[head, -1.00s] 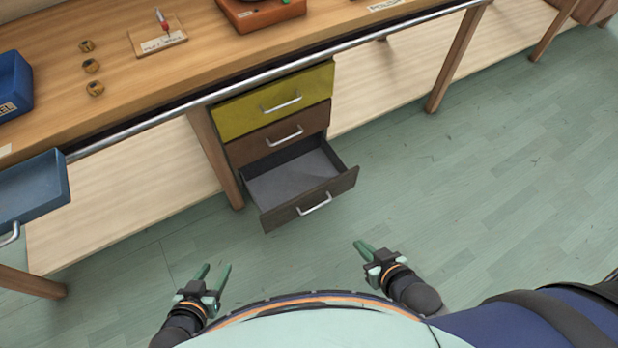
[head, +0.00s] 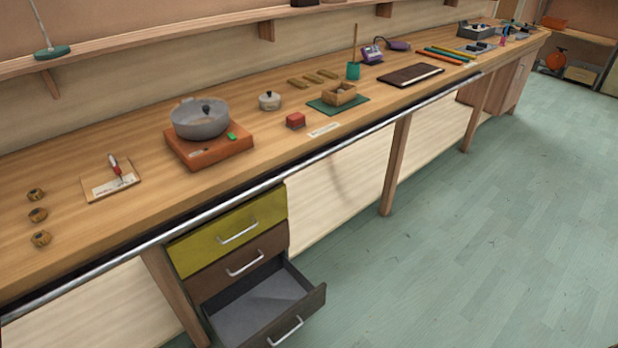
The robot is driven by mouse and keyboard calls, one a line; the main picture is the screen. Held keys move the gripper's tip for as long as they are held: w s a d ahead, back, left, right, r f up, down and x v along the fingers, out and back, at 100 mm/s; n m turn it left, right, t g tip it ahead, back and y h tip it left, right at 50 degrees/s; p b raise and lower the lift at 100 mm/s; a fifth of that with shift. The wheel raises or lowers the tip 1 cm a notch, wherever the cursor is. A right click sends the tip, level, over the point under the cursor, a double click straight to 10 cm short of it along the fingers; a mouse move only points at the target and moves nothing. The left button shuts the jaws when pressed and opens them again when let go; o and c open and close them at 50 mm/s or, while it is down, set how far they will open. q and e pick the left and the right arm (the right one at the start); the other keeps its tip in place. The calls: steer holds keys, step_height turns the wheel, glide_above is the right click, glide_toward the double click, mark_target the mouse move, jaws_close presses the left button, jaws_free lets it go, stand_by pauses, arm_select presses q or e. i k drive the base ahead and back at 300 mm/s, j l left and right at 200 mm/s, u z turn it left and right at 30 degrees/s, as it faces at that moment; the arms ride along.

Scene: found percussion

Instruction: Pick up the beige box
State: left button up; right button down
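A small tan open box (head: 341,95) stands on a dark green mat (head: 318,105) on the workbench, right of the pot. A pale tan box-like thing (head: 582,75) sits low at the far right, small and far off. I cannot tell which of these is the beige box. Neither of my grippers shows now.
The bench holds a grey pot (head: 200,120) on an orange-brown base, a small lidded pot (head: 269,101), a red block (head: 295,120) and a dark book (head: 411,75). A metal rail runs along its front. The bottom drawer (head: 262,305) stands open. The floor at right is clear.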

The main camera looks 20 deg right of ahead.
mark_target(333, 99)
steer(key=i+l, duration=0.3)
steer(key=l, duration=0.2)
steer(key=i+l+z, duration=0.1)
steer(key=i+l, duration=0.2)
steer(key=l, duration=0.2)
steer(key=i+l, duration=0.3)
steer(key=l, duration=0.15)
steer(key=i+l+z, duration=0.15)
steer(key=i+l, duration=0.2)
steer(key=l, duration=0.15)
